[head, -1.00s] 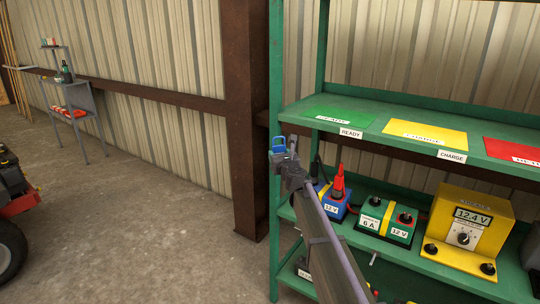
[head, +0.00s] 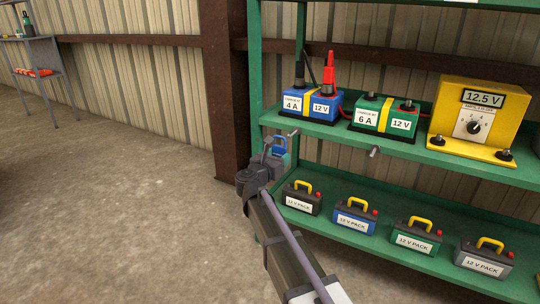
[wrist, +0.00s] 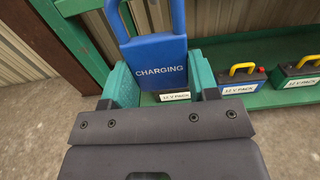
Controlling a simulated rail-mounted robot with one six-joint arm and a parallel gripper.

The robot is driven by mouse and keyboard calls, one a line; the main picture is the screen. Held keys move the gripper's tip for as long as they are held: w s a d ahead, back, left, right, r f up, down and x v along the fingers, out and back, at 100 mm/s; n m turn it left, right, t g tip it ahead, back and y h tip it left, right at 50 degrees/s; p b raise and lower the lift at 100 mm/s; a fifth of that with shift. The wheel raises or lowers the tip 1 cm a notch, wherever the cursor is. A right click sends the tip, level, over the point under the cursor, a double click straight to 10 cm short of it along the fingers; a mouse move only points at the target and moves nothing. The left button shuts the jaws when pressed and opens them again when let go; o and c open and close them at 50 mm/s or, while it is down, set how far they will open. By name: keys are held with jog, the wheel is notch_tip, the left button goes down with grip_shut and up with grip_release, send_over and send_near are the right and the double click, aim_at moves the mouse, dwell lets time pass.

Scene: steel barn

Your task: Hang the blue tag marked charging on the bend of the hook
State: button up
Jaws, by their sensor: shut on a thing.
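The blue tag (wrist: 160,62) marked CHARGING is between the teal fingers of my gripper (wrist: 161,84) in the wrist view. Its open loop rises above the lettered body and runs out of the top of that view. In the head view the tag (head: 279,147) shows small and blue at my gripper (head: 270,160), in front of the left end of the green rack. A grey hook (head: 374,152) sticks out from the middle shelf's front edge, right of the tag and apart from it. Another small grey hook (head: 291,134) shows at that edge, close to the tag.
The middle shelf (head: 330,127) carries a blue charger (head: 308,105), a green charger (head: 383,117) and a yellow meter (head: 480,115). Several battery packs, one black (head: 303,197), stand on the lower shelf. A brown column (head: 225,80) stands left of the rack. The floor at left is clear.

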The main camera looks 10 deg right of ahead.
jog(key=shift+w+d+r, duration=0.1)
jog(key=shift+w, duration=0.05)
jog(key=f+b+x, duration=0.2)
jog(key=x, duration=0.7)
jog(key=shift+w+d, duration=0.15)
jog(key=shift+w, duration=0.1)
dwell(0.4)
jog(key=shift+f, duration=0.1)
dwell(0.4)
jog(key=o, duration=0.8)
